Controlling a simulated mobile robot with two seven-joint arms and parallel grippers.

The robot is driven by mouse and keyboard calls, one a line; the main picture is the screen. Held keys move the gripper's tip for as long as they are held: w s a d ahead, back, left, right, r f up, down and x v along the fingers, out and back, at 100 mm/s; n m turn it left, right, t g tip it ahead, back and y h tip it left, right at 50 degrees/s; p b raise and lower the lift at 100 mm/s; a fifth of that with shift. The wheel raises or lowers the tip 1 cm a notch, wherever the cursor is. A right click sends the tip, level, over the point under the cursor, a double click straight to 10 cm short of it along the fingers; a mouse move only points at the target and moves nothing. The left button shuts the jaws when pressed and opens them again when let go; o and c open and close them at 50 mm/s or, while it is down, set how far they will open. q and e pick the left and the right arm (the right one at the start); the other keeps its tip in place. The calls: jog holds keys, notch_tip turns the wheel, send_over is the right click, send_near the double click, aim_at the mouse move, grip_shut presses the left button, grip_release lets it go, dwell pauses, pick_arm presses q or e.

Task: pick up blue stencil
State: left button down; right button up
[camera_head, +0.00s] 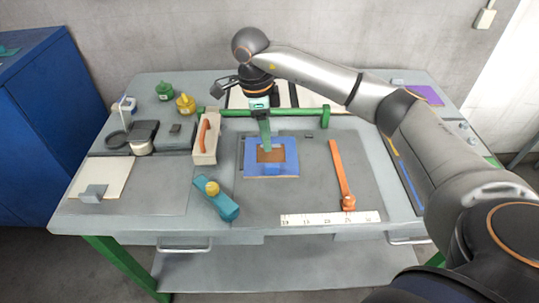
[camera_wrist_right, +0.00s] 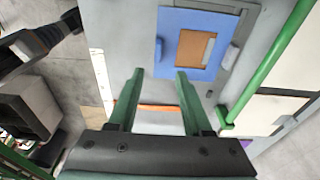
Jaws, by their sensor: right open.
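The blue stencil (camera_head: 289,152) lies flat near the middle of the workbench, a blue frame around a brown panel. A small blue block sits on its near edge. The stencil also shows in the wrist view (camera_wrist_right: 170,42), beyond my fingertips and to the right. My right gripper (camera_head: 266,148) points down over the stencil's far part and hides a little of it. In the wrist view my right gripper (camera_wrist_right: 160,73) has its two green fingers apart with nothing between them. The head view does not show clearly how high the fingertips are. My left gripper is not in view.
A green bar (camera_head: 300,112) runs behind the stencil. A tray with an orange-handled tool (camera_head: 204,150) and a teal tool (camera_head: 217,199) are to the left. An orange strip (camera_head: 340,170) and a white ruler (camera_head: 325,219) lie right and in front. Bare mat surrounds the stencil.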

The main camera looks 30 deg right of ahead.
send_over(271, 166)
jog(key=f, duration=0.5)
jog(key=shift+w+a, duration=0.2)
jog(key=shift+w, duration=0.1)
jog(key=shift+s+d+f+p, duration=0.15)
jog(key=shift+f+p, duration=0.3)
jog(key=shift+f, duration=0.9)
jog(key=shift+s+d+f+p, duration=0.15)
jog(key=shift+f+p, duration=0.25)
jog(key=shift+f, duration=0.95)
jog(key=shift+a, duration=0.1)
grip_shut()
